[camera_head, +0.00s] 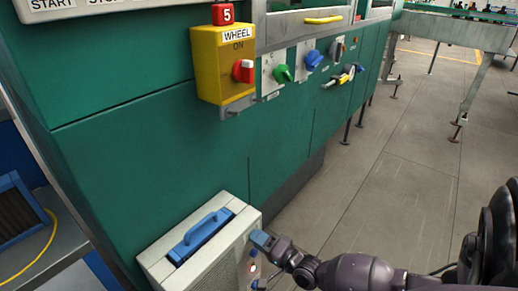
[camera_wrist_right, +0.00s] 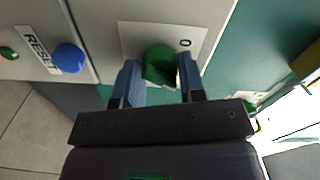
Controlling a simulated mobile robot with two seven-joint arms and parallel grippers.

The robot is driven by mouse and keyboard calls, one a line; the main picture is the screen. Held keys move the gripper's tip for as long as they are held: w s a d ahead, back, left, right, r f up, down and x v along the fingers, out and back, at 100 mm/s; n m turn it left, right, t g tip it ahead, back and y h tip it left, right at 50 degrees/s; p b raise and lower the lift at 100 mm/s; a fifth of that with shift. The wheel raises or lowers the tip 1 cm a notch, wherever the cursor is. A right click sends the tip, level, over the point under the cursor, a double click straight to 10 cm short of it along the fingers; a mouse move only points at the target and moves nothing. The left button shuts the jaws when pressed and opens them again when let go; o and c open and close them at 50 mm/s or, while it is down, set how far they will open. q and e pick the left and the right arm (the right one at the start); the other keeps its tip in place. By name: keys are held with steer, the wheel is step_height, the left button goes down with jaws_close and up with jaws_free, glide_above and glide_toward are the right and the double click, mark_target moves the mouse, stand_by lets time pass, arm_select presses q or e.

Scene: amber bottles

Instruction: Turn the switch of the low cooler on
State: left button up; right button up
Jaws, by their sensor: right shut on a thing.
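The low cooler (camera_head: 162,268) is a pale box with a blue top handle, at the lower middle of the head view. Its switch is a green knob (camera_wrist_right: 160,62) on a white plate (camera_wrist_right: 135,36) marked "0", in the right wrist view. My right gripper (camera_head: 262,240) is at the cooler's right-hand face. In the right wrist view its blue fingers (camera_wrist_right: 159,76) stand on either side of the green knob, shut on it. The fingers partly hide the knob, and I cannot tell its exact turn position. My left gripper is not in view.
A blue button (camera_wrist_right: 68,57) labelled RESET and a small green light (camera_wrist_right: 9,53) are beside the switch. A green machine (camera_head: 150,120) rises behind the cooler, with a yellow WHEEL box (camera_head: 212,75) and knobs above. The floor (camera_head: 370,200) at right is clear.

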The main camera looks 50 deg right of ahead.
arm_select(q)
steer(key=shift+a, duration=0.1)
arm_select(e)
steer(key=shift+m, duration=1.5)
steer(key=o, duration=0.9)
arm_select(q)
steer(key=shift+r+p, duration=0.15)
steer(key=shift+p, duration=0.45)
arm_select(e)
steer(key=s, duration=1.1)
steer(key=shift+d, duration=0.4)
